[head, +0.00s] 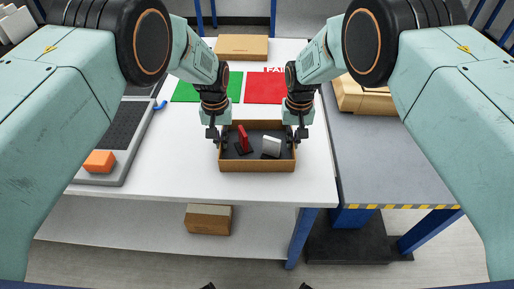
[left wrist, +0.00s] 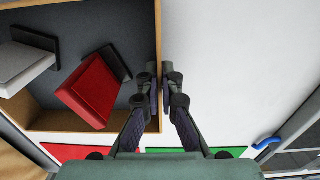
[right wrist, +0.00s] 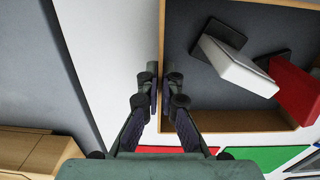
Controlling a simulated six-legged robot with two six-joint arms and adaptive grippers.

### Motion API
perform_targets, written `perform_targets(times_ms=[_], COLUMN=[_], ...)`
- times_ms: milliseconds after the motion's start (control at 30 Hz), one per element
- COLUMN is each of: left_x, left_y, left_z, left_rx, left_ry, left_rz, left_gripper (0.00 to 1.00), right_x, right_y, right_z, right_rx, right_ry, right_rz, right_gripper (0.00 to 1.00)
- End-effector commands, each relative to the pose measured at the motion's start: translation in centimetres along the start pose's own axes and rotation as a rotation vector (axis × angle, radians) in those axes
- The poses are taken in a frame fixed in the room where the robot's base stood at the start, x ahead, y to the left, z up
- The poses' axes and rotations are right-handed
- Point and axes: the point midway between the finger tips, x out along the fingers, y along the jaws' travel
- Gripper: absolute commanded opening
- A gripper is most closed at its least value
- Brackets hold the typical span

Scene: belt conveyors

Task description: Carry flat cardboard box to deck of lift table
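A flat, open cardboard box (head: 257,165) with brown walls and a dark floor is at the middle of the white table. It holds a red item (head: 243,138) and a white item (head: 271,147), each with a dark base. My left gripper (head: 217,141) is closed on its left wall; the left wrist view shows that wall (left wrist: 158,30) between the fingertips. My right gripper (head: 297,141) is closed on its right wall (right wrist: 162,30) in the same way. I cannot tell whether the box touches the table. The lift table's grey deck (head: 375,165) is at the right, with a yellow-black front edge.
Brown boxes (head: 365,97) stand at the deck's far end; its near part is clear. Green (head: 190,92) and red (head: 264,88) mats and another cardboard box (head: 242,47) lie behind. A grey tray (head: 105,180) with an orange block (head: 99,161) is left. A carton (head: 208,219) sits below.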

Motion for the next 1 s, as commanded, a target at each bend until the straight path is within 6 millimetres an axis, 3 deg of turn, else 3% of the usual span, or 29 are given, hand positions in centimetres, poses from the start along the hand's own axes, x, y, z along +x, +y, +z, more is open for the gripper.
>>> perform_targets(times_ms=[167, 700, 1000], left_x=[-0.5, -4.8, -5.0], left_y=[0.0, 0.0, 0.0], left_z=[0.2, 0.1, 0.1], left_rx=[0.0, 0.0, 0.0], left_ry=[-0.006, -0.003, -0.002], left_rz=[0.0, 0.0, 0.0], left_gripper=[0.0, 0.0, 0.0], right_x=[-0.5, -4.8, -5.0], right_y=[0.1, 0.0, 0.0], right_z=[0.2, 0.1, 0.1], right_rx=[0.0, 0.0, 0.0], right_ry=[-0.006, -0.002, -0.002], right_rz=[0.001, 0.0, 0.0], right_gripper=[0.0, 0.0, 0.0])
